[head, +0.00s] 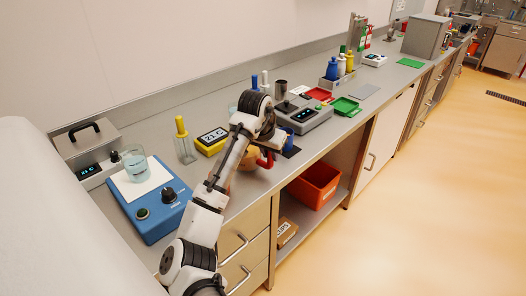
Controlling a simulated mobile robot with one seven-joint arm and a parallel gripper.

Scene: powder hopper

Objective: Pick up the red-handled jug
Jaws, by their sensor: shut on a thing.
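My gripper (272,148) is at the front edge of the bench, in the middle of the head view, and is shut. Its fingers are small and mostly hidden behind my wrist. The red handle of the jug (265,160) shows just below the wrist, at the fingers. A tan-orange rounded shape (249,158) shows beside the handle, partly covered by my arm. I cannot tell whether the jug touches the bench.
A grey scale (304,114) stands behind my gripper, with red (319,94) and green (346,106) trays to its right. A yellow timer (212,140) and blue hotplate with a beaker (150,212) are left. An orange bin (315,186) sits below. The floor at right is clear.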

